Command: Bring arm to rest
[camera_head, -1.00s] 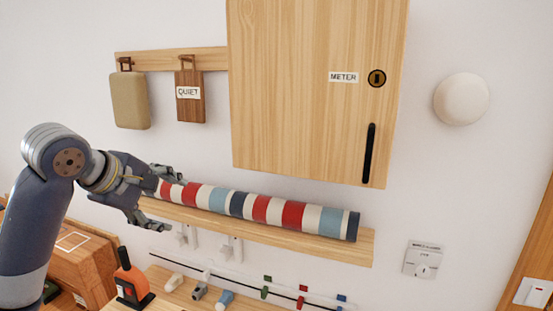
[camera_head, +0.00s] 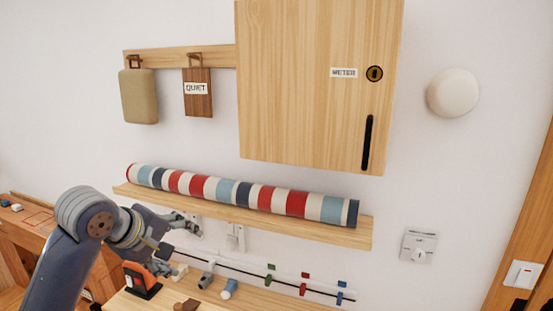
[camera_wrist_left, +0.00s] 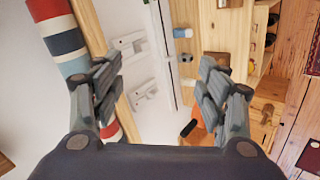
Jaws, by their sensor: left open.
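My left gripper (camera_head: 180,236) is in the lower left of the head view, below the wall shelf (camera_head: 235,219). It is open and empty. In the left wrist view its two fingers (camera_wrist_left: 160,90) stand wide apart, with white wall brackets and the rail showing between them. A long striped roll (camera_head: 240,195) in red, white and blue lies along the shelf, apart from the gripper. The roll also shows in the left wrist view (camera_wrist_left: 66,42), behind the left finger. My right gripper is in neither view.
A wooden meter cabinet (camera_head: 315,90) hangs above the roll. A beige pouch (camera_head: 139,97) and a "QUIET" tag (camera_head: 198,98) hang from a peg rail. Below are an orange-and-black tool (camera_head: 140,279), a rail with coloured clips (camera_head: 271,268) and a wooden worktop.

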